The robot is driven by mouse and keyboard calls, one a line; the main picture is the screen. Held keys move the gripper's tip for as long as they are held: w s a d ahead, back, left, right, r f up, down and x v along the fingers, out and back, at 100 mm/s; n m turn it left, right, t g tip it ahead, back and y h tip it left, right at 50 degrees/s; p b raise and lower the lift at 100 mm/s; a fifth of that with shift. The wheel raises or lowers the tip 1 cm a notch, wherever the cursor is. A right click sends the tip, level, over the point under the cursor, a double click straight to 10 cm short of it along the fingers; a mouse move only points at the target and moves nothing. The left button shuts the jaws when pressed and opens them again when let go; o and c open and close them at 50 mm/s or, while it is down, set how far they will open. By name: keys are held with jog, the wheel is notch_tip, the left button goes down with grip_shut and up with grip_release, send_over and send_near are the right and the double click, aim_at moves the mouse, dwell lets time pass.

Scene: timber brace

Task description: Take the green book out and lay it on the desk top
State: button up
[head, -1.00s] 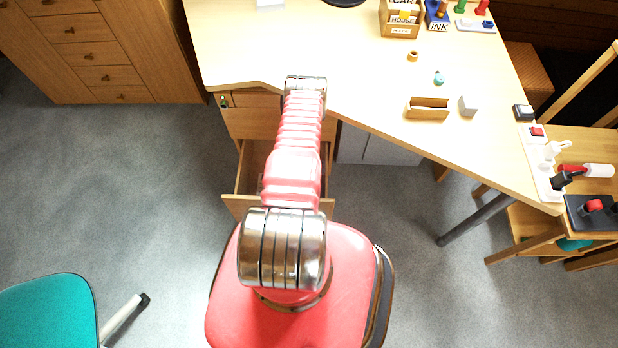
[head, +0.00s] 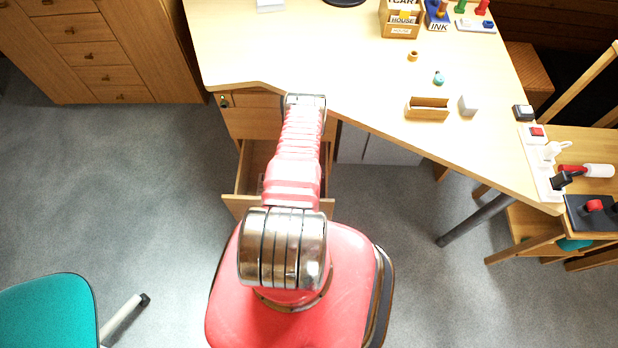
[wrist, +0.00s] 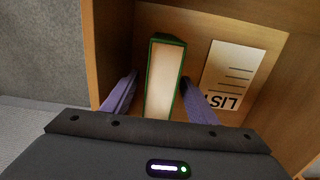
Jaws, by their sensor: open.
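The green book (wrist: 165,77) stands in the open drawer (wrist: 225,25) in the wrist view, with its pale page edges facing the camera and green covers on either side. My gripper (wrist: 160,95) is open, with one purple finger on each side of the book. I cannot tell whether either finger touches it. In the head view my arm hides the book and the gripper; the open drawer (head: 247,175) shows beside the arm. The desk top (head: 300,45) spreads above and to the right of the drawer.
A paper marked LIST (wrist: 232,75) lies in the drawer right of the book. On the desk top are a small wooden box (head: 427,113), a grey block (head: 468,106), a teal item (head: 438,78) and a letter box (head: 400,28). The desk's left and middle area is largely clear.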

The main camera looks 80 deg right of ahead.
jog(key=shift+c, duration=0.4)
grip_shut()
dwell(0.4)
